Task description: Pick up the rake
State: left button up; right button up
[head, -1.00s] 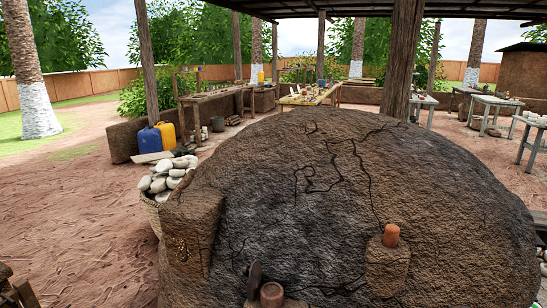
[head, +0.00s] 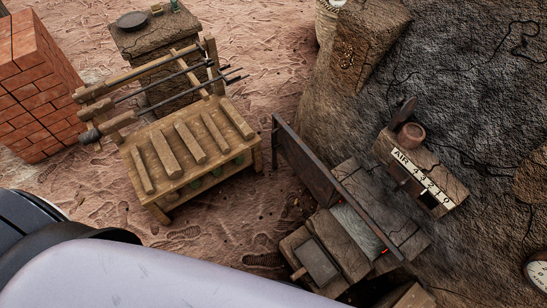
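A wooden rack (head: 248,150) stands left of centre in the head view. Long tools with wooden handles and dark metal shafts lie across its upper part. One tool handle (head: 108,127) sticks out at the rack's left end, and dark shaft ends show at its right end. I cannot tell which of these tools is the rake, as no rake head is clear. Neither of my grippers is in view. A pale arm link of mine fills the lower left.
A red brick stack (head: 40,95) stands left of the rack. A block (head: 165,40) with a dark pan stands behind it. The mud kiln (head: 440,60) fills the right, with a tilted dark plate (head: 325,180) by its firebox. Bare ground lies between rack and kiln.

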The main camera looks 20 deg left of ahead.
aim_at(84, 95)
jog(key=u, duration=1.55)
jog(key=i+j+u, duration=0.3)
jog(key=j, duration=0.15)
jog(key=i+j+u, duration=0.15)
jog(key=j+u, duration=0.15)
jog(key=j, duration=0.1)
